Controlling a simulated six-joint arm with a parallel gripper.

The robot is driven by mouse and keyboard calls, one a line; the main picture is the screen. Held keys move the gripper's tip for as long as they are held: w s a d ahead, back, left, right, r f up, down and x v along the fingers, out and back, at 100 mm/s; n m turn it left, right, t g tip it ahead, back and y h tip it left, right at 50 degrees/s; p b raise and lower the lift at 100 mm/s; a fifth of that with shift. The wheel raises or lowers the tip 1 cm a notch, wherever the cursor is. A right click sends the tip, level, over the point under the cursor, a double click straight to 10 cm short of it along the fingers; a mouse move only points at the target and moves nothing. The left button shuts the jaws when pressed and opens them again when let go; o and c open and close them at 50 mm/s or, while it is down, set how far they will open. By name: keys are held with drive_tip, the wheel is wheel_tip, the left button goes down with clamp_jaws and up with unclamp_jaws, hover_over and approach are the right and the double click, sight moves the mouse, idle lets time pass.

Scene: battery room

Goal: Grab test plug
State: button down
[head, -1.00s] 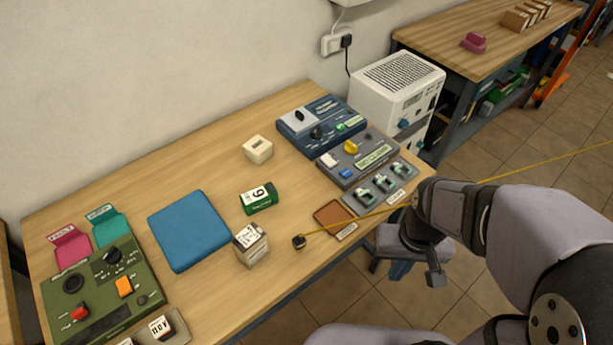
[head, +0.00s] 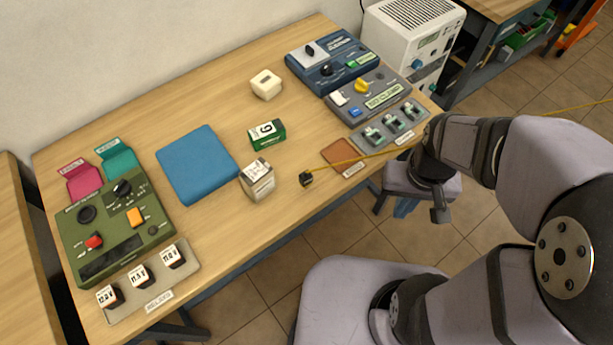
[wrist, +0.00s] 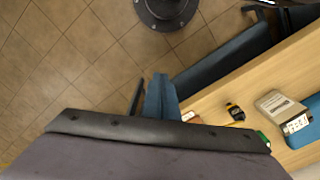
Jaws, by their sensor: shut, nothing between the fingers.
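The test plug, seemingly the small black plug (head: 306,179) with a yellow cable, lies on the wooden table near its front edge. It also shows in the wrist view as a black and yellow piece (wrist: 235,112) right of my fingers. Its yellow cable (head: 345,163) runs right, across a brown pad and past my arm. My gripper (head: 405,208) points down beyond the table's front edge, right of the plug and apart from it. Its blue fingers (wrist: 160,97) are shut and empty in the wrist view; my arm hides part of the gripper in the head view.
A white boxy block (head: 257,180) stands close left of the plug, with a green-and-white block (head: 267,132) behind. The brown pad (head: 338,152) and grey switch panel (head: 390,125) lie to the right. Left are a blue mat (head: 197,165) and green panel (head: 112,225).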

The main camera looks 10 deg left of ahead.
drive_tip(key=c, duration=1.4)
unclamp_jaws()
